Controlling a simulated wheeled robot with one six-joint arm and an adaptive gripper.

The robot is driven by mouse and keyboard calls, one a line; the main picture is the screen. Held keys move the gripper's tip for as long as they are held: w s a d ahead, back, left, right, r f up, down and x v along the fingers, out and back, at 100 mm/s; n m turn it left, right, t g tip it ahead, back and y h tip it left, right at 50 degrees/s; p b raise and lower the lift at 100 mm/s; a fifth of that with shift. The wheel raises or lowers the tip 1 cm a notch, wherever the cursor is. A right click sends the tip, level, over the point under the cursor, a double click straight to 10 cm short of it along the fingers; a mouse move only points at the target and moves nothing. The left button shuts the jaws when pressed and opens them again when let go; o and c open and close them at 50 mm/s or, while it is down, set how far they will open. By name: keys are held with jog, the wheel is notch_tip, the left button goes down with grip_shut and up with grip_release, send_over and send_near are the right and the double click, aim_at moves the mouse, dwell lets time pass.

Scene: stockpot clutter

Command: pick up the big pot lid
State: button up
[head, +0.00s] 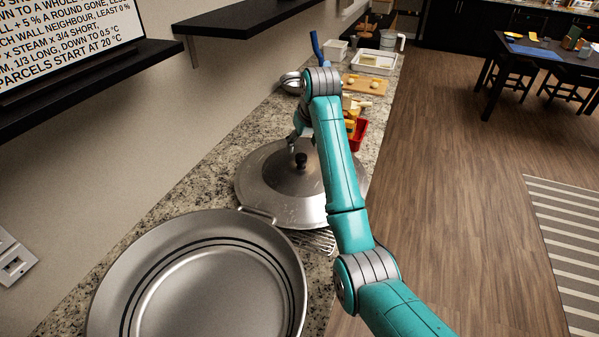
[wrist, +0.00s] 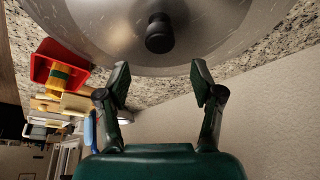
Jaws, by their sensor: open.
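The big pot lid (head: 270,190) is a wide silver metal disc with a dark knob (head: 301,160), lying on the granite counter beyond the big pot. My arm hides part of its right side. In the wrist view the lid (wrist: 220,45) fills the top, with its black knob (wrist: 159,34) hanging into view. My gripper (wrist: 161,75) is open and empty, its two fingers apart with the knob beyond the gap between their tips. In the head view my gripper (head: 299,135) is close to the knob and partly hidden by my arm. I see no contact with the knob.
A large open pot (head: 215,285) stands in the near foreground. A wire rack (head: 319,240) shows beside the lid. A red bin (head: 358,134), a wooden board (head: 366,84) and a metal bowl (head: 291,82) stand farther back. A dark shelf (head: 90,75) juts from the left wall.

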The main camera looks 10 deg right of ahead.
aim_at(302, 157)
jog(key=shift+x, duration=0.8)
jog(key=f, duration=0.4)
jog(key=shift+w+f, duration=0.2)
jog(key=shift+f, duration=0.1)
jog(key=shift+w+a+f, duration=0.1)
jog(key=shift+w+f, duration=0.1)
jog(key=shift+f, duration=0.25)
jog(key=shift+r, duration=0.1)
grip_shut()
